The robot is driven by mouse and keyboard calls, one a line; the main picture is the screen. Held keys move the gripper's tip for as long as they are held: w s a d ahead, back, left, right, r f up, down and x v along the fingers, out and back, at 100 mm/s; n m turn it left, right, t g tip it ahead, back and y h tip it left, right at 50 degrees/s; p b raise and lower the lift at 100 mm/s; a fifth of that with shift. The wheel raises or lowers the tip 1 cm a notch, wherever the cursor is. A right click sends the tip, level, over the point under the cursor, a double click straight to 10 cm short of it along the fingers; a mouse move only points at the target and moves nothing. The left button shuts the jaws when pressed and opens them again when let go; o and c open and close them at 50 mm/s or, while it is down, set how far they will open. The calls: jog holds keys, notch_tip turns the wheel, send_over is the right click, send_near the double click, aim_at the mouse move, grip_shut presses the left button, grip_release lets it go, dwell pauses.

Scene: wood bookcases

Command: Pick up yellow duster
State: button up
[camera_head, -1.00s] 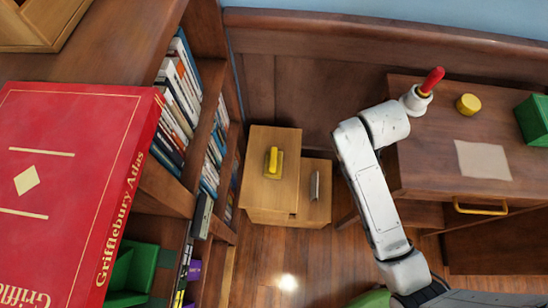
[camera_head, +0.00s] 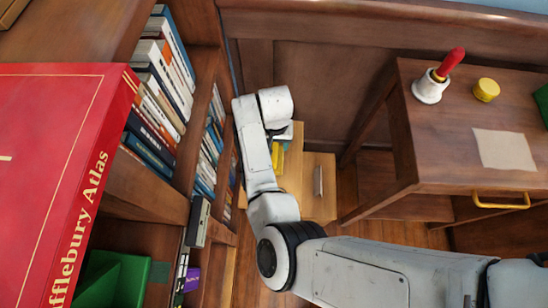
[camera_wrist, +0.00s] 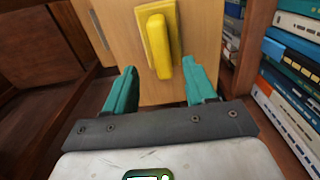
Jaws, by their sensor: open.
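The yellow duster (camera_wrist: 158,45) lies on the top of a small light-wood step stool (camera_wrist: 120,22). In the wrist view it is ahead of my gripper (camera_wrist: 160,88), lined up roughly between the two teal fingers, which are apart with nothing held. I cannot tell how far the duster is below or beyond the fingertips. In the head view the duster (camera_head: 278,157) is partly hidden by my arm, and my gripper's fingers are mostly hidden too.
A bookcase (camera_head: 150,185) with books and a large red atlas (camera_head: 70,170) stands close on the left. A desk (camera_head: 440,130) with a red-handled bell (camera_head: 435,80) and yellow cylinder (camera_head: 486,90) is on the right. A lower step (camera_head: 318,205) sits beside the stool top.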

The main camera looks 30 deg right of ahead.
jog(key=f, duration=0.2)
jog(key=f+b, duration=0.1)
jog(key=f, duration=0.2)
jog(key=f+b, duration=0.1)
jog(key=f, duration=0.1)
jog(key=shift+s+a+f, duration=0.15)
jog(key=shift+a, duration=0.15)
grip_shut()
